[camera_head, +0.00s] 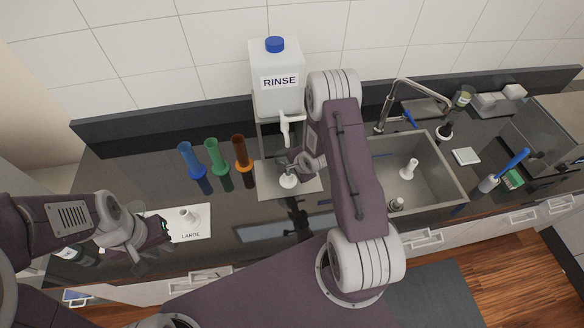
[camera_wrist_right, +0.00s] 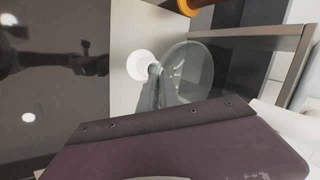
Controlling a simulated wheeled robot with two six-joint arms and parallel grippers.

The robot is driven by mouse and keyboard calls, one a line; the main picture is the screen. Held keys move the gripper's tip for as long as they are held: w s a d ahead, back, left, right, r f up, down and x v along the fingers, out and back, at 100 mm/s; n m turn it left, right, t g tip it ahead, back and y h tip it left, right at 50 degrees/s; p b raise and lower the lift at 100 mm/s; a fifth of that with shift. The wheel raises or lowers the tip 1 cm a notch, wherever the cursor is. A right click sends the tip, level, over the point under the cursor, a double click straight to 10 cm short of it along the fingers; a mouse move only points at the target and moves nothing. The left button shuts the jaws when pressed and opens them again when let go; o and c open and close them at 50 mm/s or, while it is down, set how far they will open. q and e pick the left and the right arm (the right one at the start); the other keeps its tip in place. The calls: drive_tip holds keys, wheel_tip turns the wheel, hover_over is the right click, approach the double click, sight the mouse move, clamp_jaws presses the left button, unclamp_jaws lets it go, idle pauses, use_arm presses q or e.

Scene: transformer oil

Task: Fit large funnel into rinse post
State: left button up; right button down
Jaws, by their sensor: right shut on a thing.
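My right gripper (camera_head: 289,164) is under the RINSE jug's tap, shut on the clear glass large funnel. The funnel (camera_wrist_right: 190,70) shows in the right wrist view as a transparent bowl, seen obliquely. The rinse post (camera_head: 288,181) is a small white round piece on a pale tray below the tap; a white round piece, likely this post, also shows beside the funnel in the right wrist view (camera_wrist_right: 140,65). I cannot tell whether funnel and post touch. My left gripper (camera_head: 163,230) is beside the LARGE card; its jaw opening is unclear.
The white RINSE jug (camera_head: 277,85) stands at the back. Blue (camera_head: 191,160), green (camera_head: 217,156) and amber (camera_head: 243,153) cylinders stand left of the tray. The LARGE card (camera_head: 196,235) bears a white post (camera_head: 189,216). A sink (camera_head: 440,185) lies right of my right arm.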

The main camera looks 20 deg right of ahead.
drive_tip(key=shift+f+b, duration=0.95)
drive_tip(key=shift+f, duration=0.35)
drive_tip(key=c, duration=1.5)
unclamp_jaws()
drive_tip(key=shift+r, duration=0.1)
drive_tip(key=b+v, duration=0.1)
drive_tip(key=v, duration=0.8)
